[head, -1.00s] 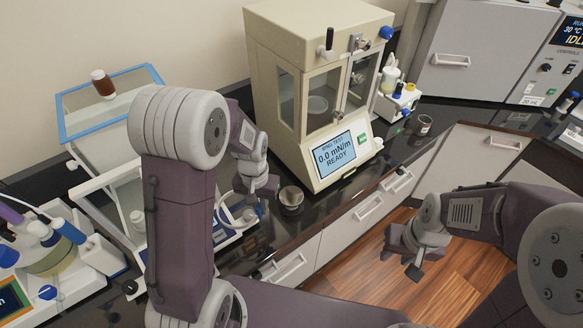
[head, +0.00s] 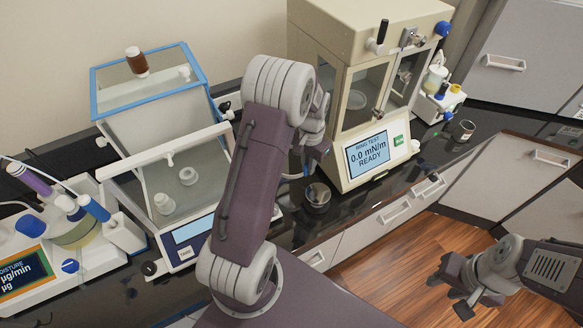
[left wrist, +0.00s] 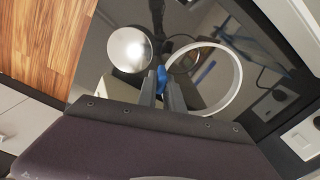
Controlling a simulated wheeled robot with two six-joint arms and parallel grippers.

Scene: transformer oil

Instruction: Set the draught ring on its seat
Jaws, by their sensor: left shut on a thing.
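In the left wrist view my left gripper (left wrist: 161,82) is shut at a small blue piece beside a white ring (left wrist: 236,75), which I take to be the draught ring. The ring hangs to the right of the fingers, above the dark bench. In the head view my left gripper (head: 308,158) is partly hidden behind my own arm, and the ring is hard to make out. I cannot tell which part is the ring's seat. The glass-walled balance (head: 185,195) stands to the left of my left arm. My right gripper (head: 450,294) is open and empty above the floor.
A shiny metal cup (head: 317,196) stands on the bench near my left gripper; it also shows in the wrist view (left wrist: 129,50). The cream ring-test cabinet (head: 375,110) stands behind. A moisture instrument (head: 65,240) is at the left. A small jar (head: 465,130) stands at right.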

